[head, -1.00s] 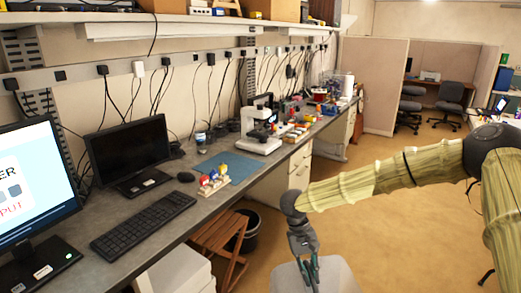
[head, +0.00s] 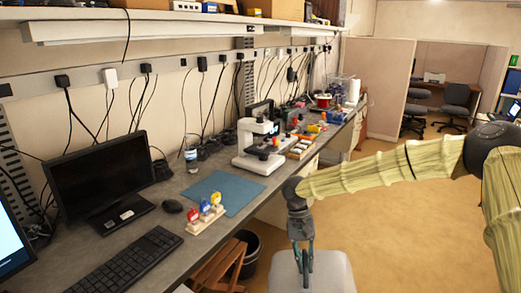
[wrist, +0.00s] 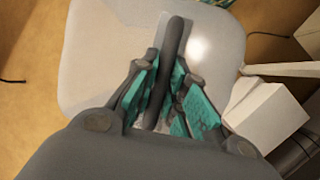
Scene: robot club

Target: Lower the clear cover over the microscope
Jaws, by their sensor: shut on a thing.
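The white microscope (head: 246,150) stands upright on the grey workbench, left of my arm and farther off in the head view. My gripper (head: 308,264) hangs at the lower middle, in front of the bench edge, over the floor. In the wrist view my gripper (wrist: 165,95) has its teal-padded fingers shut on the dark bar handle of the clear cover (wrist: 95,60). The cover looks pale and see-through with rounded corners. In the head view the cover (head: 330,272) hangs below the gripper, cut by the lower picture edge. It is well apart from the microscope.
A blue mat (head: 222,192) lies in front of the microscope. Small coloured items on a wooden block (head: 206,217), a mouse (head: 172,206), a glass (head: 191,160) and small trays (head: 300,147) are nearby. A wooden stool (head: 222,264) and a dark bin (head: 246,250) stand under the bench.

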